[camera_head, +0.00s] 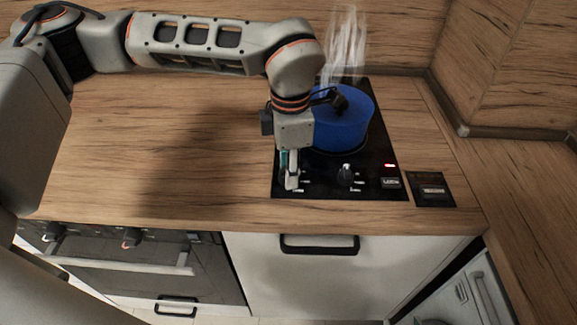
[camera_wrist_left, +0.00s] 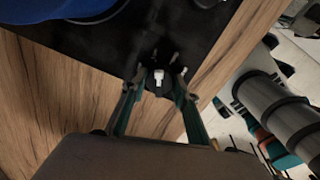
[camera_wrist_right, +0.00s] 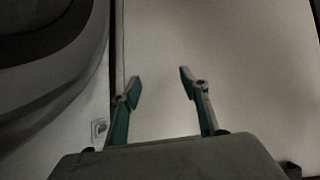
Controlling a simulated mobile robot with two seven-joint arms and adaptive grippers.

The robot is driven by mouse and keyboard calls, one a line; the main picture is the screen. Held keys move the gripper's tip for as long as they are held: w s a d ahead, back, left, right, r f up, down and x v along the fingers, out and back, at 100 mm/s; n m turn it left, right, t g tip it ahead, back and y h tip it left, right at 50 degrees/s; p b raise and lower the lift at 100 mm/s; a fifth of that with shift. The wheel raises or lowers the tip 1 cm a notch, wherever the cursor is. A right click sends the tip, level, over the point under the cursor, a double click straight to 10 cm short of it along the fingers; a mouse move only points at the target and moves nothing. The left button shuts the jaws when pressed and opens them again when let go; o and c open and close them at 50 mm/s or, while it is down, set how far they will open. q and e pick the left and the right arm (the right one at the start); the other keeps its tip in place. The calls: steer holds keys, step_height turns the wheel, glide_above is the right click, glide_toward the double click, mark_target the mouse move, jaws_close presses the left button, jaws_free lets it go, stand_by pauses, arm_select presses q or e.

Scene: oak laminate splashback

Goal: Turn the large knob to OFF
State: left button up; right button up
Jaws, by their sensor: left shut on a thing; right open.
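A black hob (camera_head: 377,150) is set in the wooden worktop. A dark knob with a pale pointer (camera_head: 346,174) stands uncovered at its front middle. My left gripper (camera_head: 290,182) points down at the hob's front left, shut on another knob (camera_wrist_left: 158,76). In the left wrist view, this knob's pale pointer shows between the fingertips (camera_wrist_left: 158,80). The head view mostly hides it. I cannot tell which knob is larger or read the dial marks. My right gripper (camera_wrist_right: 159,80) is open and empty before a plain pale surface, seen only in the right wrist view.
A blue pot (camera_head: 342,125) steams on the hob behind the knobs. The left worktop (camera_head: 150,150) is clear. An oven (camera_head: 140,262) is below.

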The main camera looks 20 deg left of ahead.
arm_select(q)
steer(key=n, duration=0.6)
steer(key=shift+n, duration=0.3)
steer(key=n, duration=0.6)
steer(key=shift+g, duration=0.3)
steer(key=shift+n, duration=0.4)
steer(key=o, duration=1.1)
steer(key=shift+w+r, duration=0.1)
steer(key=shift+r, duration=0.15)
steer(key=r, duration=1.1)
steer(key=shift+d+r, duration=0.2)
steer(key=shift+d, duration=0.15)
steer(key=shift+r, duration=0.1)
